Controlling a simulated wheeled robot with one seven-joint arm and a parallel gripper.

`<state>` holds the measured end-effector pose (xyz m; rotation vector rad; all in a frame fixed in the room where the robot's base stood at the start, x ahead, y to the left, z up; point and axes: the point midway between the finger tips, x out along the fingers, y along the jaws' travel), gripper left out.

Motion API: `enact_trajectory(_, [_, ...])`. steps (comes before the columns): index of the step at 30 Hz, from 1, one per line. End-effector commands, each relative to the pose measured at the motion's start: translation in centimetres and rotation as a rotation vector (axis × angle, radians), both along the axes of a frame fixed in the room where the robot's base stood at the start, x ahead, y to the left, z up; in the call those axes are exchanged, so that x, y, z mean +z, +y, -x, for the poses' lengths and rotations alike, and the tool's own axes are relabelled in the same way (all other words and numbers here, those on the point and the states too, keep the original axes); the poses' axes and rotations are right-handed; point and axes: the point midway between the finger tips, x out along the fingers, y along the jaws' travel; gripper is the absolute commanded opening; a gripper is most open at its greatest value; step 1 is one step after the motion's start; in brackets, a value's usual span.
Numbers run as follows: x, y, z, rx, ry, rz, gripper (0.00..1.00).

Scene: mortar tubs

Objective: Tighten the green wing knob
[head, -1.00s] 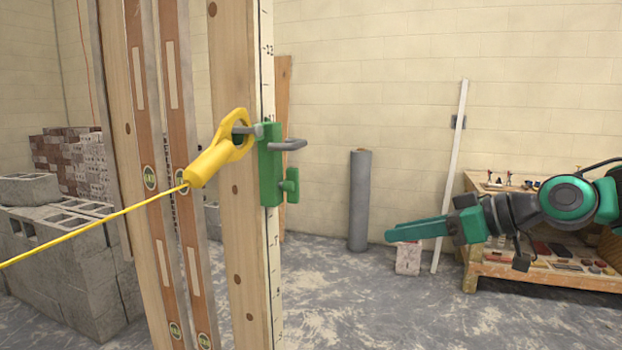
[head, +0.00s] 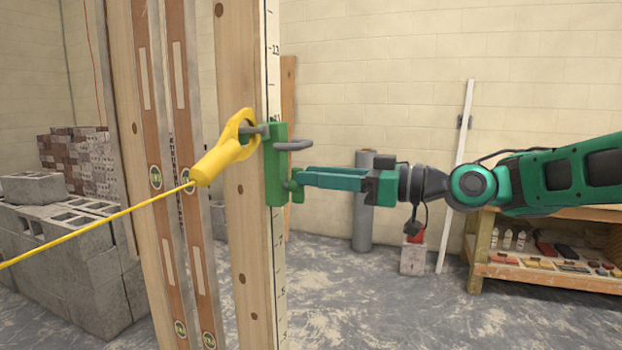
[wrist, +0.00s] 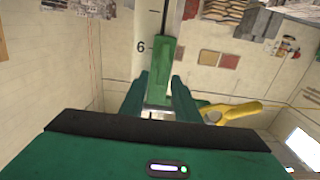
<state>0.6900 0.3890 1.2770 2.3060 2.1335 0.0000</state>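The green clamp (head: 274,165) is on the edge of the wooden post, with a grey bar and a grey hook. Its green wing knob (head: 298,191) sticks out at the lower right. My gripper (head: 298,181) has its fingertips at the knob from the right, and they cover part of it. The fingers look apart, with a narrow gap beside the knob. Contact cannot be made out.
A yellow hook (head: 222,155) with a taut yellow line (head: 100,226) hangs from the clamp's left side. The wooden post (head: 243,240) and levels (head: 155,120) stand left. A grey roll (head: 362,225) and a workbench (head: 545,280) stand behind my arm.

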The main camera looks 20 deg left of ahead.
Motion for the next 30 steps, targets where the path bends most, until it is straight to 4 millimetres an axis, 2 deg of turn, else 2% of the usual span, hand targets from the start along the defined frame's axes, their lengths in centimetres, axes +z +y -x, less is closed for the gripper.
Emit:
enact_trajectory(6, [0.0,1.7,-0.1,0.001,0.001,-0.001,0.29])
enact_trajectory(15, [0.0,1.9,-0.2,-0.001,0.001,0.0,0.29])
enact_trajectory(16, [0.0,1.9,-0.2,-0.001,0.001,0.0,0.27])
enact_trajectory(19, [0.0,1.9,-0.2,-0.001,0.001,0.0,0.03])
enact_trajectory(20, [0.0,1.9,-0.2,-0.001,0.001,0.0,0.0])
enact_trajectory(30, [-0.1,1.9,-0.3,-0.003,0.017,0.0,0.0])
